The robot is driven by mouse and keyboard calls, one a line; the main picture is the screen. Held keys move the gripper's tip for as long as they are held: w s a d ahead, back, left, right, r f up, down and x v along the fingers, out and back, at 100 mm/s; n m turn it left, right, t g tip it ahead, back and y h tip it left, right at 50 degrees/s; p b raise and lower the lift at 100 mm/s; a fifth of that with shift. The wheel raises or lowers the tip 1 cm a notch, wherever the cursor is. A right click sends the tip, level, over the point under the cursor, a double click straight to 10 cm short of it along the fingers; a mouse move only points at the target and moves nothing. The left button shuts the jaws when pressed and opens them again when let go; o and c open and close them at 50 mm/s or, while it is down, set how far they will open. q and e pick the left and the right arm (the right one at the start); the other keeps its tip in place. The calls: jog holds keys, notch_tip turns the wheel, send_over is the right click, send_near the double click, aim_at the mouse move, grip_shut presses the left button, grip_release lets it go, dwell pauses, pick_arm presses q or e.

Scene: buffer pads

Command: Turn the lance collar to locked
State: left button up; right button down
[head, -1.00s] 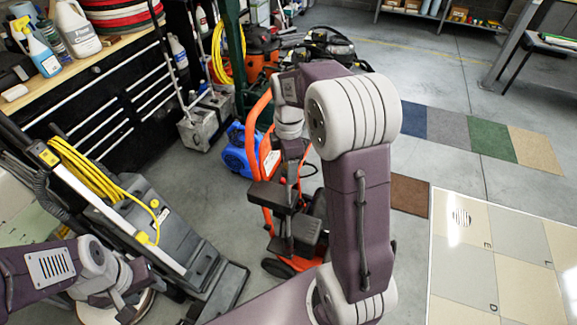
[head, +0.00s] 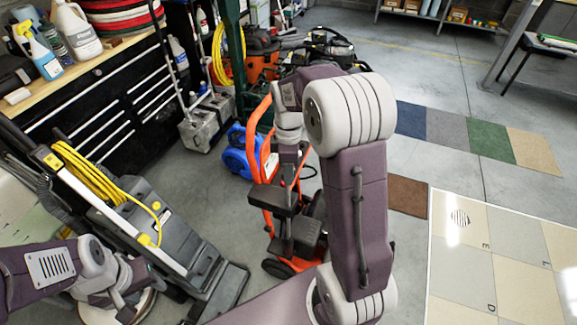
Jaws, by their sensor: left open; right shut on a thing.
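An orange-framed cart with wheels (head: 291,265), which looks like a pressure washer, stands in the middle of the head view. My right gripper (head: 288,220) points down in front of its frame, with dark fingers to either side. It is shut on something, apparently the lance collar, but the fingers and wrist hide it. I cannot make out the collar's marks or its position. My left gripper (head: 122,306) is open and empty at the lower left, over a round pale disc.
A grey floor machine (head: 172,235) with a yellow cable stands between my arms. A blue blower (head: 238,152) is behind the orange cart. A workbench (head: 110,65) with bottles and pads is at the upper left. Carpet samples (head: 450,130) and a tiled board (head: 490,250) lie at the right.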

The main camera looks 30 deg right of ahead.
jog(key=m+p, duration=0.2)
jog(key=m, duration=0.1)
jog(key=shift+r+m, duration=0.15)
jog(key=shift+m, duration=0.25)
jog(key=m+p, duration=0.2)
jog(key=m, duration=0.1)
jog(key=shift+m, duration=0.3)
jog(key=m+p, duration=0.1)
jog(key=m, duration=0.2)
jog(key=shift+p, duration=0.35)
jog(key=shift+m+p, duration=0.4)
jog(key=shift+m, duration=1.2)
jog(key=c, duration=0.9)
grip_release()
